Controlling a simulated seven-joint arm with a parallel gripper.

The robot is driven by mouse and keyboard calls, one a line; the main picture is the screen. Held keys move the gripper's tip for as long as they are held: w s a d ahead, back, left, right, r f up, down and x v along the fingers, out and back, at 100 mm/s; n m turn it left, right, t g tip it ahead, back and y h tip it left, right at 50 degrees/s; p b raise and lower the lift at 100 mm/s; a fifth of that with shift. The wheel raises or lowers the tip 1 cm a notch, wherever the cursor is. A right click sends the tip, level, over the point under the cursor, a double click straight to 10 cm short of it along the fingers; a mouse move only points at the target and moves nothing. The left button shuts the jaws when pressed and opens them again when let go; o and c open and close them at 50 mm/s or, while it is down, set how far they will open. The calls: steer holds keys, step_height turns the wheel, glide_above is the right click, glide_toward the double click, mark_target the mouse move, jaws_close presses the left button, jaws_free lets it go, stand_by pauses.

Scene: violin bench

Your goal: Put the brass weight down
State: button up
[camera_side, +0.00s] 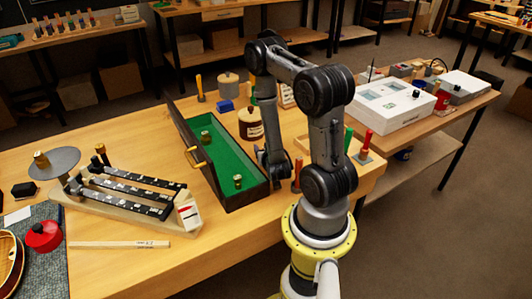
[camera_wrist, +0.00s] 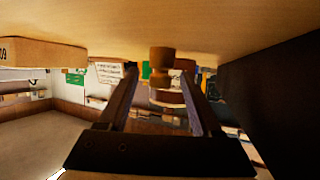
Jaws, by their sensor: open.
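A brass-coloured weight (camera_wrist: 161,62) stands on the wooden bench top in the wrist view, which shows the bench upside down along the top. My gripper (camera_wrist: 159,72) is open, with one finger on each side of the weight; I cannot tell if either touches it. In the side view my gripper (camera_side: 271,180) is low at the bench, just right of the green-lined case, and the weight there is hidden. Other brass weights are in the case (camera_side: 238,181) and on the pan of the balance (camera_side: 41,160).
The open dark case (camera_side: 247,197) stands close beside my gripper; its dark wall (camera_wrist: 270,100) fills the wrist view's right. A brown jar (camera_side: 250,125) is behind. Red-handled tools (camera_side: 365,145) stand to the right. The beam balance (camera_side: 130,195) is left. Bench front is mostly clear.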

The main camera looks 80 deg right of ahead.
jaws_close()
steer(key=shift+r, duration=0.15)
